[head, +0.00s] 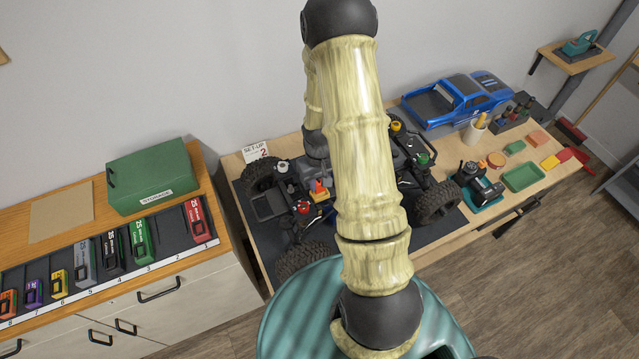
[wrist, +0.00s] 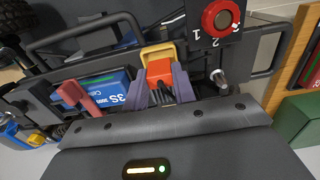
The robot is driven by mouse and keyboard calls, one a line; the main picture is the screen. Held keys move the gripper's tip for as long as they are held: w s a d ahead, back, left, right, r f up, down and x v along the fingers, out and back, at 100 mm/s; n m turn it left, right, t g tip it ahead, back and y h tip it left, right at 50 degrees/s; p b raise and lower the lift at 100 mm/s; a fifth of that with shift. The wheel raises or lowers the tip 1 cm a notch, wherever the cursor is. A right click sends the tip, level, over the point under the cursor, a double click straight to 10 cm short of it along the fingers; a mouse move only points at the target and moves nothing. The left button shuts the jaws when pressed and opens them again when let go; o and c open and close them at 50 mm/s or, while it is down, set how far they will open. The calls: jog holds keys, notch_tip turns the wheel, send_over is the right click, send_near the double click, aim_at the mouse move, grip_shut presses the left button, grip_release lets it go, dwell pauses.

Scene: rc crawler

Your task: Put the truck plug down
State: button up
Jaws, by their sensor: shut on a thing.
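The orange truck plug (wrist: 160,72) is between the two purple-grey fingers of my gripper (wrist: 162,84) in the wrist view. The gripper is shut on it. A yellow frame (wrist: 158,52) is right behind and around the plug's far end; I cannot tell whether they touch. Dark wires show below the plug. The truck chassis (head: 268,205) stands on the dark mat, partly hidden by my arm. A small orange-red part (head: 319,187) with a yellow part shows on it in the head view.
A blue battery (wrist: 112,88) with a red connector (wrist: 78,96) lies just left of the fingers. A round red knob (wrist: 221,18) is at the upper right.

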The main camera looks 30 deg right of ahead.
aim_at(318, 182)
jog(key=shift+f, duration=1.1)
jog(key=shift+f, duration=0.15)
jog(key=o, duration=0.9)
jog(key=shift+o, duration=0.2)
notch_tip(318, 182, up, 12)
jog(key=b, duration=0.3)
jog(key=shift+r+b, duration=0.2)
jog(key=shift+b, duration=0.1)
jog(key=shift+w, duration=0.1)
jog(key=shift+a, duration=0.1)
